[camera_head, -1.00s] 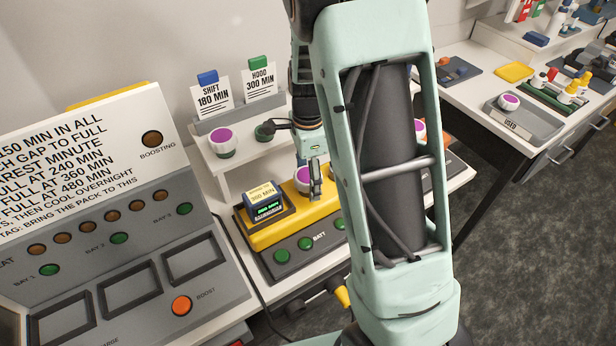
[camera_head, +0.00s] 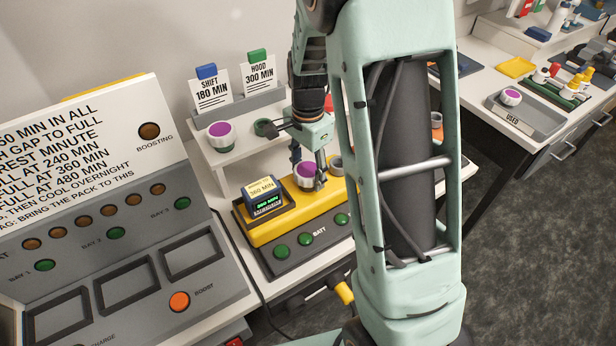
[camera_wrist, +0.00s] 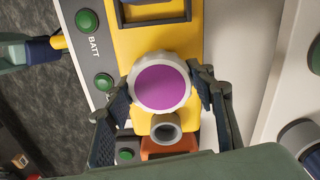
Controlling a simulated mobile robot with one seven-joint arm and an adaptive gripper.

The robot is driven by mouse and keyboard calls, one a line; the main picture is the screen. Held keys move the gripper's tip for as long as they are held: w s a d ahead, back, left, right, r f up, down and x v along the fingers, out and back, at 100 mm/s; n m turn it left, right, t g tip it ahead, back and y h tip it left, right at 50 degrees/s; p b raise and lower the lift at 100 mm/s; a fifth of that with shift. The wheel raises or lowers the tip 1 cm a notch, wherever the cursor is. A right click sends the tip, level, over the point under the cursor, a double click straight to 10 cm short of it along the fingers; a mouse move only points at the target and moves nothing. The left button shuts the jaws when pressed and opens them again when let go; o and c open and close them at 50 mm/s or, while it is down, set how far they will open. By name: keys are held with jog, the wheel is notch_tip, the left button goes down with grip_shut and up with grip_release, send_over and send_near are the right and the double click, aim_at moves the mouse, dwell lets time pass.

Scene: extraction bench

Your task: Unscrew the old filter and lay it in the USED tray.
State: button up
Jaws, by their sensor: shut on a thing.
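The old filter (camera_head: 307,174) is a white knurled cap with a purple top, at the yellow battery unit (camera_head: 262,232). It also shows in the wrist view (camera_wrist: 162,87), between the two fingers of my gripper (camera_wrist: 165,84). My gripper (camera_head: 309,167) points down and is shut on this filter. I cannot tell whether the filter is still threaded or lifted clear. A grey round port (camera_wrist: 165,130) shows right beside it. The USED tray (camera_head: 548,124) is grey, on the right bench, and holds another purple-topped filter (camera_head: 511,97).
A purple-topped filter (camera_head: 220,134) stands on the white shelf behind, below the SHIFT (camera_head: 211,93) and HOOD (camera_head: 260,75) cards. The charger panel (camera_head: 120,250) is at left. A yellow pad (camera_head: 516,67) lies behind the tray. My arm hides the bench's middle.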

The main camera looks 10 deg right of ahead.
jog(key=n, duration=0.4)
jog(key=shift+b, duration=0.4)
jog(key=n, duration=0.3)
jog(key=shift+n+b, duration=0.3)
jog(key=shift+n, duration=0.1)
jog(key=n, duration=0.3)
jog(key=shift+n, duration=0.3)
jog(key=n, duration=0.4)
jog(key=shift+n, duration=0.4)
jog(key=o, duration=1.4)
jog(key=shift+n, duration=0.3)
jog(key=shift+c, duration=0.2)
